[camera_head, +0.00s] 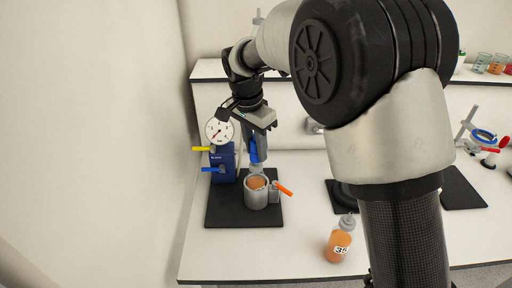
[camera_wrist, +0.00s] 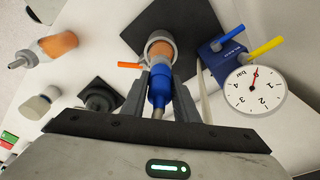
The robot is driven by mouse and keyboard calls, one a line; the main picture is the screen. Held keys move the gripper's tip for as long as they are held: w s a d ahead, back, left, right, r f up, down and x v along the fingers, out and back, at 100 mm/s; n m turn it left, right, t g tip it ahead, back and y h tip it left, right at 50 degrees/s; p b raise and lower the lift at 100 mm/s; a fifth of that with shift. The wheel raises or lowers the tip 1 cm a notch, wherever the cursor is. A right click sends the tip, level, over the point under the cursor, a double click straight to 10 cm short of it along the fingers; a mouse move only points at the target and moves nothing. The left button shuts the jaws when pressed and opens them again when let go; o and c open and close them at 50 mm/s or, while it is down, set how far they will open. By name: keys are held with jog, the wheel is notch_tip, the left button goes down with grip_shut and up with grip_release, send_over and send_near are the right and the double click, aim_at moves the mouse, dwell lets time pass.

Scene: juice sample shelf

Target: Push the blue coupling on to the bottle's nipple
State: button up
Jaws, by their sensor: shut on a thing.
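The blue coupling (camera_wrist: 160,88) is upright between the two fingers of my gripper (camera_wrist: 159,97), which is shut on it. In the head view my gripper (camera_head: 258,150) points down with the coupling (camera_head: 254,153) right above the bottle (camera_head: 257,182). The bottle holds orange juice and stands in a metal cup holder (camera_head: 257,199) with an orange lever. In the wrist view the coupling's far end meets or nearly meets the top of the bottle (camera_wrist: 161,50). The nipple is hidden there, so I cannot tell how far the coupling is on it.
A blue box (camera_head: 223,164) with a round pressure gauge (camera_head: 219,131) and yellow and blue levers stands just left of the holder, on a black mat (camera_head: 225,213). Another orange bottle (camera_head: 340,240), labelled 35, stands at the front right. A clamp stand (camera_head: 468,125) is far right.

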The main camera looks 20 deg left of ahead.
jog(key=shift+f+b, duration=0.45)
jog(key=shift+f, duration=0.35)
jog(key=shift+r, duration=0.1)
jog(key=o, duration=1.2)
jog(key=shift+c, duration=0.2)
notch_tip(320, 180, up, 17)
jog(key=s+a, duration=0.1)
jog(key=s, duration=0.1)
jog(key=s+d+r+n, duration=0.1)
jog(key=s+d+r, duration=0.15)
jog(key=d, duration=0.65)
jog(key=s+d+n+t+y, duration=0.1)
jog(key=s+d+n, duration=0.1)
jog(key=s+d, duration=0.45)
jog(key=s+d+n+t, duration=0.1)
jog(key=s+d, duration=0.2)
jog(key=d, duration=0.6)
jog(key=s+d+f+n+t, duration=0.2)
jog(key=s+d+f, duration=0.4)
jog(key=s, duration=0.3)
jog(key=shift+f+p, duration=0.15)
jog(key=shift+p, duration=0.2)
